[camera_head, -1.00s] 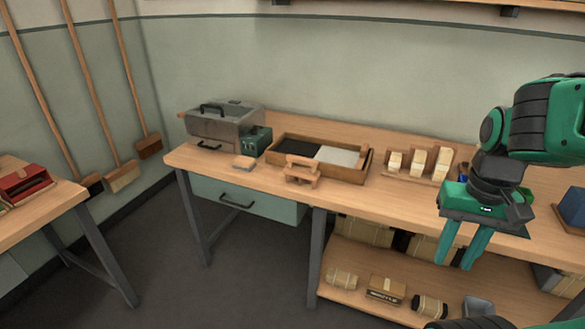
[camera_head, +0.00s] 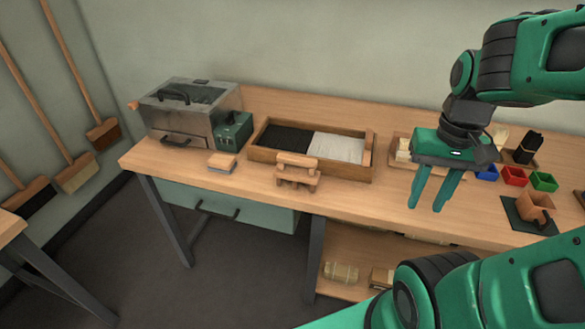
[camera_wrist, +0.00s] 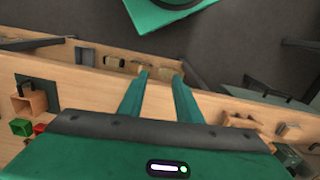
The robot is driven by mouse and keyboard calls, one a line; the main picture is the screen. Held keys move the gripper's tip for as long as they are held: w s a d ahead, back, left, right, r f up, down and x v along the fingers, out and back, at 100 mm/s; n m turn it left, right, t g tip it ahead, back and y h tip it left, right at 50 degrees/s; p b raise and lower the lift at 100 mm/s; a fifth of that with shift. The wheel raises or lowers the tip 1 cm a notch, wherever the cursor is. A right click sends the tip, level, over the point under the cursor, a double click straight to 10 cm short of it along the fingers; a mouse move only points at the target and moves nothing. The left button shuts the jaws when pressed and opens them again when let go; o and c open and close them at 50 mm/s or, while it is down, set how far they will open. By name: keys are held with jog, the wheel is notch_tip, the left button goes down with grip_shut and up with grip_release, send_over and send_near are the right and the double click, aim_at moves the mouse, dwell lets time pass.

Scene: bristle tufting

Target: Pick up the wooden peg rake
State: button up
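A small wooden piece with a bar and stubby parts, which looks like the peg rake (camera_head: 297,172), stands on the workbench (camera_head: 390,205) near its front edge in the head view. It stands just in front of a shallow wooden tray. Its pegs are too small to make out clearly. My gripper (camera_head: 425,207) is to its right, above the bench's front part, with fingers pointing down. In the wrist view my gripper (camera_wrist: 160,76) shows two green fingers apart with nothing between them. I cannot pick out the rake surely in the wrist view.
The wooden tray (camera_head: 371,157) holds dark and pale bristle material. A grey metal box (camera_head: 165,118) and a small block (camera_head: 222,163) are left of the rake. Red (camera_head: 513,176) and green (camera_head: 543,181) bins stand at right. A lower shelf (camera_head: 375,262) holds bundles.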

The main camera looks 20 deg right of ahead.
jog(key=o, duration=0.7)
jog(key=shift+s+r, duration=0.2)
jog(key=shift+r, duration=0.05)
jog(key=n+t+y, duration=0.3)
jog(key=n, duration=1.4)
send_near(292, 170)
jog(key=x, duration=0.3)
jog(key=shift+w+a+f, duration=0.1)
jog(key=shift+w+a, duration=0.1)
jog(key=shift+w, duration=0.15)
jog(key=shift+y, duration=0.3)
jog(key=shift+x, duration=3)
